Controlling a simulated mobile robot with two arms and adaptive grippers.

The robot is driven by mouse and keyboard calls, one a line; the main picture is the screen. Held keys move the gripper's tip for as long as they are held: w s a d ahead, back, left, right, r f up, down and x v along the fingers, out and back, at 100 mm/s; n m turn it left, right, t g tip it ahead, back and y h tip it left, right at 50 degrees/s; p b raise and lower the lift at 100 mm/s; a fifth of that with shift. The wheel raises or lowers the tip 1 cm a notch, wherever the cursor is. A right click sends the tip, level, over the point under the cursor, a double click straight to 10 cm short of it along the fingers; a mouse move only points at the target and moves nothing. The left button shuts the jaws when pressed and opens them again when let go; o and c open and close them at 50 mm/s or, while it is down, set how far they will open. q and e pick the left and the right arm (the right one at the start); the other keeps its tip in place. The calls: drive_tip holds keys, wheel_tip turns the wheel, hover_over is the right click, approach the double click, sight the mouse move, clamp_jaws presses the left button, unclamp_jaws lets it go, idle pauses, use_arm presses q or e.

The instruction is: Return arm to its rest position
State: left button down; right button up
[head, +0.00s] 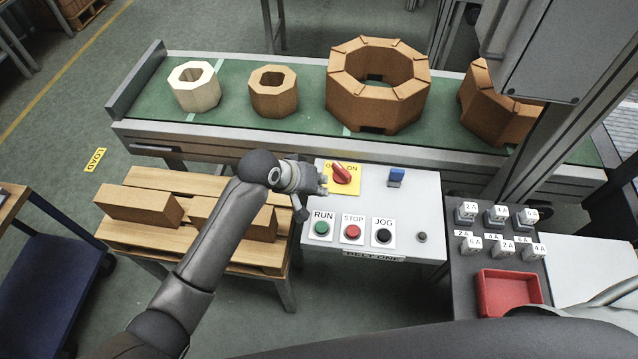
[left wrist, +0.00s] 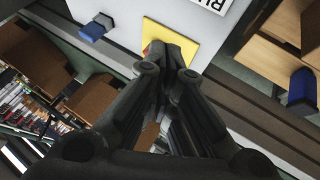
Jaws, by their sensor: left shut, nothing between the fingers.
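My left arm (head: 215,235) reaches from the bottom left over the pallet table. My left gripper (head: 322,184) is shut and empty, at the left edge of the yellow plate with the red rotary switch (head: 343,173) on the control panel (head: 408,205). In the left wrist view the shut fingers (left wrist: 172,50) point at the yellow plate (left wrist: 188,36) and hide most of the red switch. I cannot tell whether the fingertips touch it. My right gripper is not in view.
The panel also has a green RUN button (head: 321,228), a red STOP button (head: 352,231), a black JOG button (head: 383,236) and a blue switch (head: 396,177). Behind is a conveyor (head: 300,100) with octagonal pieces. A red tray (head: 508,292) is at right, bricks (head: 140,207) at left.

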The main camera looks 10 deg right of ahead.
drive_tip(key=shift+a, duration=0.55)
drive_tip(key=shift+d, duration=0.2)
